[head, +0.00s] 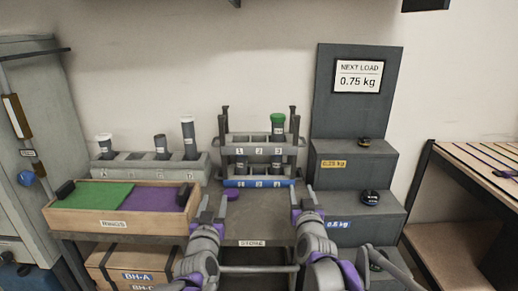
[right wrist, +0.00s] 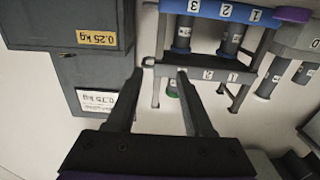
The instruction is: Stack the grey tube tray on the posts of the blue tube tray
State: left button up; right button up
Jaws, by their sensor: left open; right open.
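The grey tube tray (head: 240,150) stands level above the blue tube tray (head: 232,183), at the height of its posts. Upright posts rise at both ends of the grey tray. A green-capped tube (head: 277,121) stands in it. The right wrist view shows both upside down: the blue tray (right wrist: 203,9) above, the grey tray (right wrist: 215,75) below, with a post between them. My left gripper (head: 213,212) and right gripper (head: 302,210) are open and empty, in front of the trays. Exact seating on the posts is too small to tell.
A grey rack (head: 150,168) with several tubes and a wooden box (head: 120,211) with green and purple sections stand left. Stepped grey blocks (head: 350,175) stand close on the right. A purple disc (head: 233,196) lies on the dark table (head: 250,222) before the blue tray.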

jog(key=s, duration=1.2)
pick_arm(q)
jog(key=s+a+f+g, duration=0.2)
jog(key=s+f+g, duration=0.2)
jog(key=s+f, duration=0.65)
jog(key=s+a+f+g, duration=0.1)
jog(key=s+f+g, duration=0.4)
jog(key=s, duration=1)
jog(key=s+a+f+g, duration=0.2)
jog(key=s+f+g, duration=0.35)
jog(key=s, duration=0.75)
pick_arm(e)
jog(key=s+d+f+g, duration=0.2)
jog(key=s+f+g, duration=0.5)
jog(key=s+f, duration=0.65)
jog(key=s+d+f+g, duration=0.3)
jog(key=s+f+g, duration=0.45)
jog(key=s, duration=1.05)
pick_arm(q)
notch_tip(320, 180, up, 24)
jog(key=t+p, duration=0.2)
jog(key=p, duration=2.1)
jog(key=shift+s+a+f, duration=0.15)
jog(key=shift+f, duration=0.1)
pick_arm(e)
notch_tip(320, 180, up, 24)
jog(key=t, duration=0.2)
jog(key=shift+s+d+f, duration=0.15)
jog(key=shift+f, duration=0.1)
